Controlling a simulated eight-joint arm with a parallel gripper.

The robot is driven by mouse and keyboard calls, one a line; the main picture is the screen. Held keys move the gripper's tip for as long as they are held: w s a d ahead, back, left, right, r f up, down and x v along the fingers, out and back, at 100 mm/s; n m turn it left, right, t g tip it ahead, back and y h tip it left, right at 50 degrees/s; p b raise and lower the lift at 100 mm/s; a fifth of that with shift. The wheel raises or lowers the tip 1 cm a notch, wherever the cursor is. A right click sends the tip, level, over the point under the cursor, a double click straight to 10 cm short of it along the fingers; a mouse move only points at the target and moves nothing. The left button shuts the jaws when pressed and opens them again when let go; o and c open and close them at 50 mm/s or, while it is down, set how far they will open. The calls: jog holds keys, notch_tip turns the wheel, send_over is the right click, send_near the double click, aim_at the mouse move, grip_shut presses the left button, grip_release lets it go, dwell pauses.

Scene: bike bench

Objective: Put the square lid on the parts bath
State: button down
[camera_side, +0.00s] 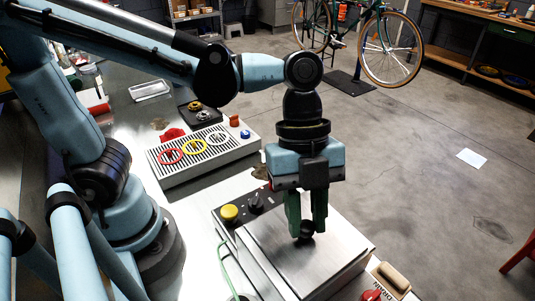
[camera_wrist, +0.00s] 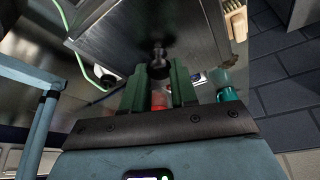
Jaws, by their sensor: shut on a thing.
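The square lid (camera_side: 275,243) is a flat grey metal plate with a small black knob (camera_side: 307,229) near its middle. My gripper (camera_side: 305,228) points down, and its green fingers are shut on the knob. In the wrist view the lid (camera_wrist: 120,30) lies beyond the fingertips, with the knob (camera_wrist: 158,68) between them. The parts bath (camera_side: 228,232) is a box with a dark front panel carrying a yellow button (camera_side: 229,212) and a black dial (camera_side: 255,202). The lid covers its top from above; I cannot tell whether it is seated flush or slightly raised. The bath's inside is hidden.
A grey slotted rack (camera_side: 205,155) with red, yellow and white rings stands behind the bath. A wooden-backed brush (camera_side: 394,277) and a red object (camera_side: 371,295) lie at the front right. A green cable (camera_side: 224,262) runs down the bath's left side.

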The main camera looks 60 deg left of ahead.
jog(key=c, duration=0.8)
grip_release()
jog(key=v, duration=1.2)
jog(key=w+a+f+n+t+y, duration=0.2)
jog(key=a+f+n+t, duration=0.2)
jog(key=a+n, duration=0.4)
jog(key=w+a+f+n+t+y, duration=0.2)
jog(key=a+f+n+t, duration=0.2)
jog(key=n, duration=1)
jog(key=a+f, duration=0.2)
jog(key=a, duration=0.2)
jog(key=shift+f+n+t, duration=0.3)
jog(key=shift+f+t, duration=0.05)
jog(key=shift+t, duration=0.05)
